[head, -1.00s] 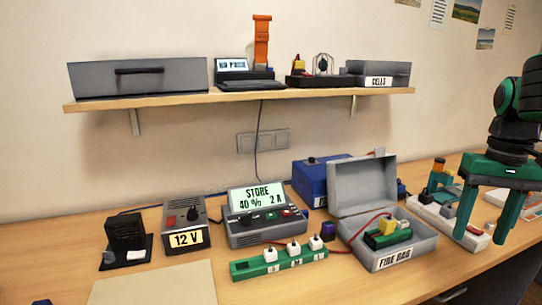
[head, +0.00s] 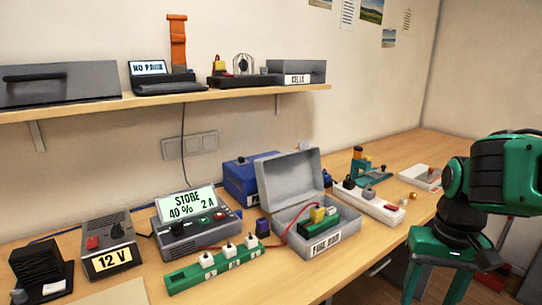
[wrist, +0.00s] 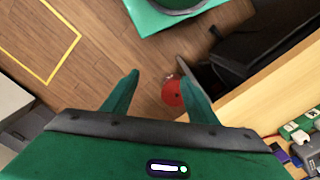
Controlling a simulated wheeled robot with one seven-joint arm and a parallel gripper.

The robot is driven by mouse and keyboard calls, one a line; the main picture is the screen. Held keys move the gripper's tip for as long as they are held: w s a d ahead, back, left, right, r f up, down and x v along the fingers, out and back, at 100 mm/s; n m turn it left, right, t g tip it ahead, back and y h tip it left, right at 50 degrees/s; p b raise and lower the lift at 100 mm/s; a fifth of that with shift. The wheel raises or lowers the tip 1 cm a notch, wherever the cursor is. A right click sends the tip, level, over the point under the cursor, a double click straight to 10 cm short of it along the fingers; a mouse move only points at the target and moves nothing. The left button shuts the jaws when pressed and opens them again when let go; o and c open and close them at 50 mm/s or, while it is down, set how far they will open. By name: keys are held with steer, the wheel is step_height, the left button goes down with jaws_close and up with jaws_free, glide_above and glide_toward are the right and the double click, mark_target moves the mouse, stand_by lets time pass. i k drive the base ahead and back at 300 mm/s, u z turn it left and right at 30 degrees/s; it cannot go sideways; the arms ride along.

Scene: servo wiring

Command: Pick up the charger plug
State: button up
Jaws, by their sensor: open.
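Small dark and white plugs (head: 368,193) sit on a white power strip (head: 378,209) on the bench at right. More plugs (head: 229,250) stand in a green strip (head: 196,274) at the front. I cannot tell which one is the charger plug. My gripper (head: 432,292) is open with its fingers pointing down, in front of and to the right of the white strip. In the wrist view my gripper (wrist: 159,68) is empty, with the floor behind its fingers.
A grey open case (head: 290,176) holds a green block with a red wire. A charger with a lit display (head: 190,204) and a 12 V box (head: 110,245) stand left. A shelf (head: 100,107) hangs above. A red round object (wrist: 172,92) shows beyond the fingers.

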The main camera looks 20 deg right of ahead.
mark_target(316, 212)
steer(key=z, duration=0.75)
steer(key=i, duration=0.55)
steer(key=u, duration=0.25)
